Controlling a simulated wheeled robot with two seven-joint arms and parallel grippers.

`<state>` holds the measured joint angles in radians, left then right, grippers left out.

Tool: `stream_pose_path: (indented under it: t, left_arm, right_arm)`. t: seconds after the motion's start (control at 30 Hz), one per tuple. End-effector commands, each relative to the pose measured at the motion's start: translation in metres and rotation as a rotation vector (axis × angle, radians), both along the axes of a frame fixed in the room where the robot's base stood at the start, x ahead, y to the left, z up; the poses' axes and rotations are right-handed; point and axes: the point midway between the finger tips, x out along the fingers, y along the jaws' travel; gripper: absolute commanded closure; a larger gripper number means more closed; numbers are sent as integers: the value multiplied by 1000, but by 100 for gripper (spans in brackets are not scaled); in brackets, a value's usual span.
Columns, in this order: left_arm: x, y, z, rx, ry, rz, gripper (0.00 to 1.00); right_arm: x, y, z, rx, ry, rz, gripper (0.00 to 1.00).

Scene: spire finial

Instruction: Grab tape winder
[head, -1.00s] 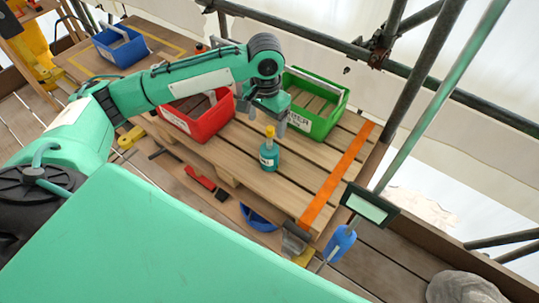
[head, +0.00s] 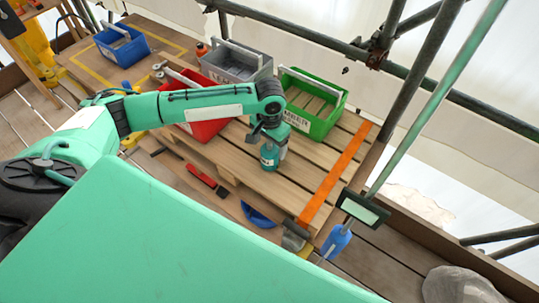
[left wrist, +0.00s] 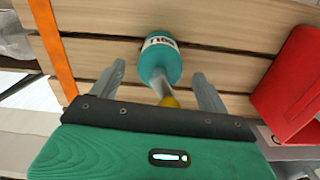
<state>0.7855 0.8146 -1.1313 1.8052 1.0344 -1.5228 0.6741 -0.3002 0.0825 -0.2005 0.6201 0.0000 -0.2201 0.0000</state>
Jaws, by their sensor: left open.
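A teal bottle (head: 269,157) with a pale label stands on the slatted wooden pallet (head: 318,152). In the left wrist view the bottle (left wrist: 160,62) has its yellow tip between the fingers, its body around and beyond the fingertips. My left gripper (head: 273,143) is open at the bottle's top; in the left wrist view (left wrist: 159,76) both fingers stand apart, and I cannot tell whether either touches it. A blue round thing (head: 258,215) lies low beside the pallet, partly hidden; I cannot tell if it is the tape winder. My right gripper is not in view.
A red bin (head: 205,130) also shows in the left wrist view (left wrist: 292,88). Scaffold poles (head: 420,75) rise at right.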

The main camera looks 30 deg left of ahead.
Motion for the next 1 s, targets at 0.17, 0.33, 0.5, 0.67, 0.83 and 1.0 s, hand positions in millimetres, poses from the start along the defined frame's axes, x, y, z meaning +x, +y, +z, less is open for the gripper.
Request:
stream_pose_path:
  t: [0.17, 0.33, 0.5, 0.67, 0.83, 1.0]
  left_arm:
    - [0, 0, 0, 0, 0, 0, 46]
    - [0, 0, 0, 0, 0, 0, 79]
    - [0, 0, 1, 0, -1, 0, 88]
    - [0, 0, 2, 0, -1, 0, 88]
    - [1, 0, 13, 0, -2, 0, 88]
    - [1, 0, 39, -2, -4, -1, 88]
  right_arm:
    - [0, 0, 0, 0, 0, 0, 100]
    - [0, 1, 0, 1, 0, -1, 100]
    - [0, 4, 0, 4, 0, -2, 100]
    - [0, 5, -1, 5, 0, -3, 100]
    - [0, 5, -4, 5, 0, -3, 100]
    - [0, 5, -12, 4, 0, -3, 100]
